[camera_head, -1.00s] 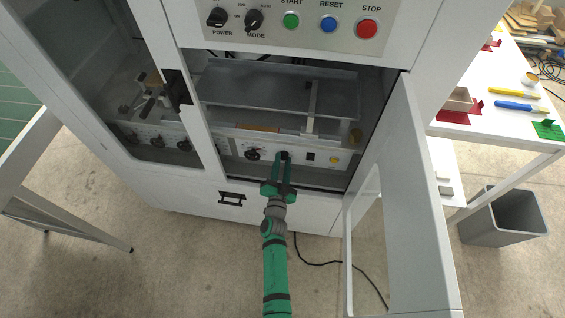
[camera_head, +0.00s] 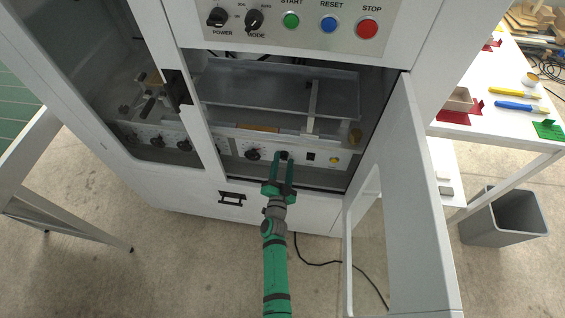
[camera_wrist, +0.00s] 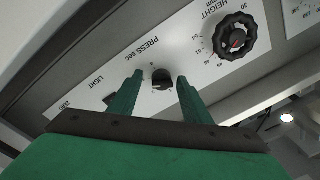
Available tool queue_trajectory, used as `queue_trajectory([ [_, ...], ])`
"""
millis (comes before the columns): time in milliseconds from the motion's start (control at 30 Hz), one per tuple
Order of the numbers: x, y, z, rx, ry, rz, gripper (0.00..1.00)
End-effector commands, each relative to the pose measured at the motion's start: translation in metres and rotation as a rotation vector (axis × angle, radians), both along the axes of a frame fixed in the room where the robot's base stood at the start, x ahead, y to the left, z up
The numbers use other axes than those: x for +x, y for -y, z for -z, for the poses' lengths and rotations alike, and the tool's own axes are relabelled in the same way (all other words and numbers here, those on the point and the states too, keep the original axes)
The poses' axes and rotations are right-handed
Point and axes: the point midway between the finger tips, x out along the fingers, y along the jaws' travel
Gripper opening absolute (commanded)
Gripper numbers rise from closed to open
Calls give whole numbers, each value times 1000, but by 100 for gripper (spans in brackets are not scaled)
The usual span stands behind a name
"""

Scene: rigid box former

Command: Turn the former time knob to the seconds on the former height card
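The small dark time knob (camera_wrist: 162,78) sits on the white panel beside the words "PRESS sec" in the wrist view. It also shows in the head view (camera_head: 284,155); its setting is too small to read. My gripper (camera_wrist: 158,80) is open, with one green finger on each side of this knob and a visible gap to each. In the head view my gripper (camera_head: 279,162) reaches into the open lower bay from the front. I cannot make out a former height card in either view.
A larger HEIGHT knob (camera_wrist: 235,38) with a red mark is close by on the panel. A LIGHT switch (camera_wrist: 110,99) lies on the other side. The open cabinet door (camera_head: 408,200) stands to the right of my arm. A metal plate (camera_head: 280,85) is above the panel.

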Motion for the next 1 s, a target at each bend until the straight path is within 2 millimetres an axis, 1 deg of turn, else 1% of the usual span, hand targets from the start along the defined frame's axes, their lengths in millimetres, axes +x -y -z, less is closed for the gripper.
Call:
queue_trajectory([
  [167,-1,-1,-1,0,3,-2,44],
  [267,-6,-2,-1,0,3,-3,44],
  [367,-19,-3,1,0,1,-3,44],
  [700,-78,-4,4,1,-1,1,44],
  [800,-92,-6,5,0,0,-1,44],
  [900,-101,-7,5,0,1,-3,44],
  [1000,-106,-8,5,0,0,-4,44],
])
